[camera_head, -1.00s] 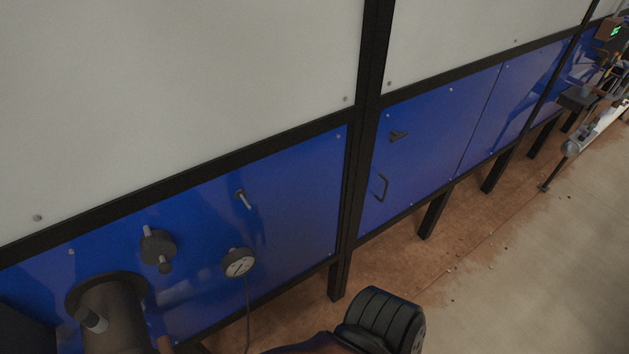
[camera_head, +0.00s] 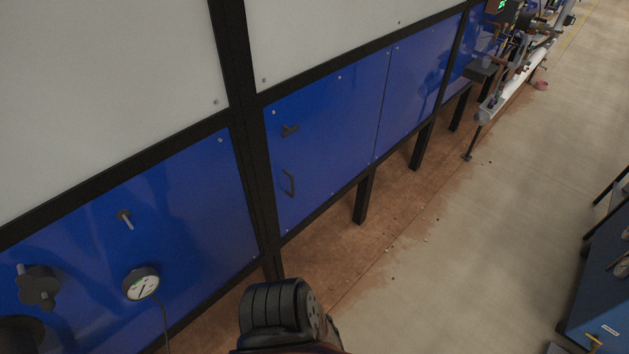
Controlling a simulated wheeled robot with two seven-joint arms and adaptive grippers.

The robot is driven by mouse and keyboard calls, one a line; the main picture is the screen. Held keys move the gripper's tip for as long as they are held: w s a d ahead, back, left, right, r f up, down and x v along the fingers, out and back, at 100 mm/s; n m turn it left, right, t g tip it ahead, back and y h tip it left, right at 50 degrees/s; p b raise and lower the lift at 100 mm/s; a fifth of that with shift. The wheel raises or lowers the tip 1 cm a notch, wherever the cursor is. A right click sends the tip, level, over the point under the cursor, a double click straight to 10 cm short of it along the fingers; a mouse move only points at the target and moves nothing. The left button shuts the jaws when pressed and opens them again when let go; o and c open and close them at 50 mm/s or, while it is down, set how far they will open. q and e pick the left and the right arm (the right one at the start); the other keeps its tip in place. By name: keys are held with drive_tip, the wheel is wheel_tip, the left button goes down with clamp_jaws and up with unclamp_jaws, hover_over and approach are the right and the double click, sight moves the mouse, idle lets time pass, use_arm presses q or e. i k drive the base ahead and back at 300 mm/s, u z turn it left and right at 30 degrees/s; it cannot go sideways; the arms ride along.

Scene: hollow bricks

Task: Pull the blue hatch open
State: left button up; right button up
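The blue hatch (camera_head: 330,135) is a flat panel in the black-framed wall, right of a thick black post, and it looks shut. A black rounded part of my own body shows at the bottom middle, below and apart from the hatch. Neither of my grippers is in view.
A gauge (camera_head: 141,284) with a cable and a dark valve knob (camera_head: 39,286) stick out from the left blue panel. Black legs (camera_head: 363,199) stand under the wall. A blue cabinet (camera_head: 600,295) is at the right. The floor (camera_head: 450,240) between is mostly clear.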

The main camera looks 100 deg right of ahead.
sight(337, 115)
drive_tip(key=k, duration=0.5)
drive_tip(key=z, duration=0.75)
